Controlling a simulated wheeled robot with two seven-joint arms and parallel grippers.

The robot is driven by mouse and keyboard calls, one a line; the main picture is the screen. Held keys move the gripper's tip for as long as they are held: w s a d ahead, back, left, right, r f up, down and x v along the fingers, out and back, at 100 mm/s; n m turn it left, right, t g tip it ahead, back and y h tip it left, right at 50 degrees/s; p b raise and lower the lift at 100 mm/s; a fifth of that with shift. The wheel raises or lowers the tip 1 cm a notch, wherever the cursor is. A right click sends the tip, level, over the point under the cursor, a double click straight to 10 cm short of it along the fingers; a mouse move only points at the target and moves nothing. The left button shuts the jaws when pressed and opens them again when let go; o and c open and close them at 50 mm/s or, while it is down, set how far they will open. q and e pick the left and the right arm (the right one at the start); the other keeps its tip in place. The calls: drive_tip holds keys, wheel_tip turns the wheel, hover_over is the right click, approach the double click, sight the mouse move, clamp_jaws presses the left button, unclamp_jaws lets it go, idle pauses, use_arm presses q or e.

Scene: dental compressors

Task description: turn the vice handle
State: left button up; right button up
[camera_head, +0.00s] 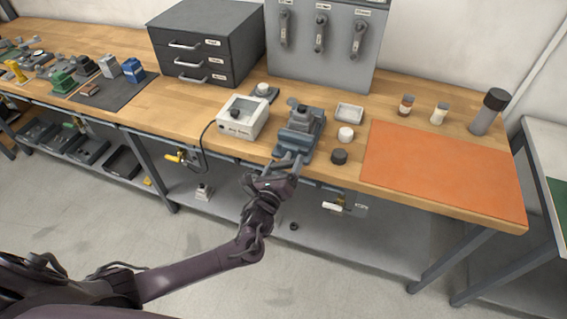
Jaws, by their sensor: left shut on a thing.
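A blue-grey bench vice (299,131) sits at the front edge of the wooden workbench, near the middle of the view. My left arm reaches up from the lower left, and its dark gripper (287,163) is at the front of the vice, just off the bench edge. The gripper is shut at the vice handle, which is small and mostly hidden by the fingers. I cannot tell the handle's angle. My right gripper is not in view.
A white box with a clear lid (241,117) stands just left of the vice. A black round knob (339,156) and a white jar (345,134) stand to its right. An orange mat (440,170) covers the bench at right. A drawer cabinet (205,45) stands behind.

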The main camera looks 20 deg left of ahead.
use_arm(q)
drive_tip(key=shift+m, duration=0.3)
drive_tip(key=o, duration=0.9)
drive_tip(key=s, duration=0.7)
drive_tip(key=shift+s+a+b, duration=0.15)
drive_tip(key=shift+s+b, duration=0.25)
drive_tip(key=shift+f, duration=0.1)
